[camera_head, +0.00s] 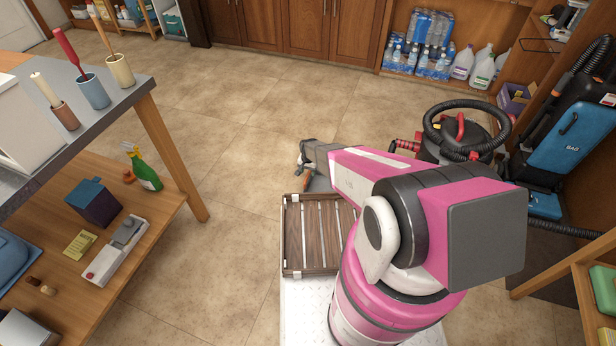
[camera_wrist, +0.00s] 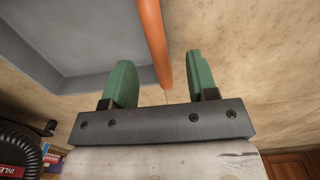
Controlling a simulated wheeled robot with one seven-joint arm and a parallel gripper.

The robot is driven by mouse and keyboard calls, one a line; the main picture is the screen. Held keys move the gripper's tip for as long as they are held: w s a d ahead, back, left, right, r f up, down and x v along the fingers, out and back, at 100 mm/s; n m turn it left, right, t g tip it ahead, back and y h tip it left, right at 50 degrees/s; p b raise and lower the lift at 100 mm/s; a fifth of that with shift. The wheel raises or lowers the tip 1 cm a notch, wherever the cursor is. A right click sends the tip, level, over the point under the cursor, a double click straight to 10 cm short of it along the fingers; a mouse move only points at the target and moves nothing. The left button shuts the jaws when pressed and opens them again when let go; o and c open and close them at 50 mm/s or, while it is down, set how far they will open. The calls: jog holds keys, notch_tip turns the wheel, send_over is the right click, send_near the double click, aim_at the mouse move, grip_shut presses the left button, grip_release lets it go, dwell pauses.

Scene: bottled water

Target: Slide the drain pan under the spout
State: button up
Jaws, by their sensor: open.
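In the wrist view, a grey pan (camera_wrist: 75,40), which looks like the drain pan, fills the upper left. An orange bar (camera_wrist: 153,35) runs along its right side and down between the two green fingers of my gripper (camera_wrist: 160,62). The fingers are open, one on each side of the bar, with a gap on both sides. I cannot make out a spout in either view.
A workbench (camera_head: 160,135) with a lower shelf stands at left. A vacuum (camera_head: 455,135) with a black hose is right of my arm. Bottled water and jugs (camera_head: 430,50) stand on the back shelf. A slatted wooden tray (camera_head: 293,235) is near me. The middle floor is clear.

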jog(key=shift+f, duration=1.05)
grip_shut()
jog(key=s+d, duration=0.3)
jog(key=d, duration=0.8)
jog(key=s+d, duration=0.4)
jog(key=d, duration=0.8)
dwell(1.5)
jog(key=shift+s, duration=0.1)
jog(key=shift+c, duration=0.5)
grip_release()
notch_tip(320, 180, up, 8)
